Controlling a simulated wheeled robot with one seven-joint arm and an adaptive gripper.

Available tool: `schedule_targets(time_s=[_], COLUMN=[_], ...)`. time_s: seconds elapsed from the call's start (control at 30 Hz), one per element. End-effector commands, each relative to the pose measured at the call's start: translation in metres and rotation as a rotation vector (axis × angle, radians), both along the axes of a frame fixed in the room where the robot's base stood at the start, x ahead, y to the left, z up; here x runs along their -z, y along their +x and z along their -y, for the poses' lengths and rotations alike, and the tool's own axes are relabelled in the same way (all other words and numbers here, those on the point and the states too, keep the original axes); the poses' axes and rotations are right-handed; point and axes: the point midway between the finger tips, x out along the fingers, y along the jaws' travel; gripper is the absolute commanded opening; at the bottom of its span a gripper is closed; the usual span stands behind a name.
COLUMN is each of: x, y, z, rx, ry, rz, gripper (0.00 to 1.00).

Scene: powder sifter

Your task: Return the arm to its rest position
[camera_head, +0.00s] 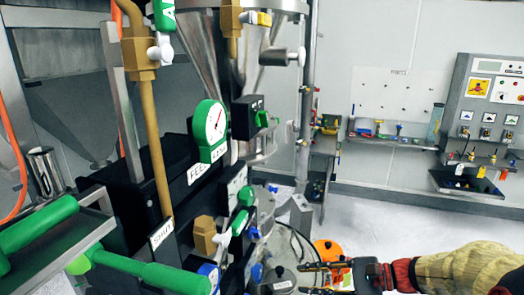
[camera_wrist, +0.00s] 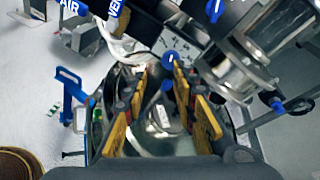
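My gripper (camera_head: 318,278) is at the lower right of the head view, its arm reaching in from the right edge in a tan and red sleeve. In the wrist view my gripper (camera_wrist: 160,105) shows two yellow-padded fingers standing well apart. Nothing is held between them. Behind the fingers is a round metal vessel (camera_wrist: 150,142) with a shiny lid.
The sifter frame with a dial gauge (camera_head: 210,125), green handles (camera_head: 150,270) and brown pipes (camera_head: 155,140) crowds the left. A control panel (camera_head: 490,110) and a pegboard (camera_head: 395,95) stand at the back right. The floor (camera_head: 385,205) between is clear. A blue bracket (camera_wrist: 72,98) stands left of the fingers.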

Motion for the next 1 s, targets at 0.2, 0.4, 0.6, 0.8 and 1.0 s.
schedule_targets(time_s=[0.2, 0.4, 0.6, 0.8, 1.0], x=[0.074, 0.106, 0.101, 0.085, 0.078], y=[-0.093, -0.156, -0.183, -0.200, -0.203], z=[0.013, 0.052, 0.079, 0.068, 0.053], rx=[-0.256, -0.538, -0.735, -0.776, -0.773], ry=[-0.516, -1.007, -1.389, -1.534, -1.547], rz=[0.065, 0.277, 0.543, 0.741, 0.829], gripper=[0.27, 0.27, 0.27, 0.27, 0.27])
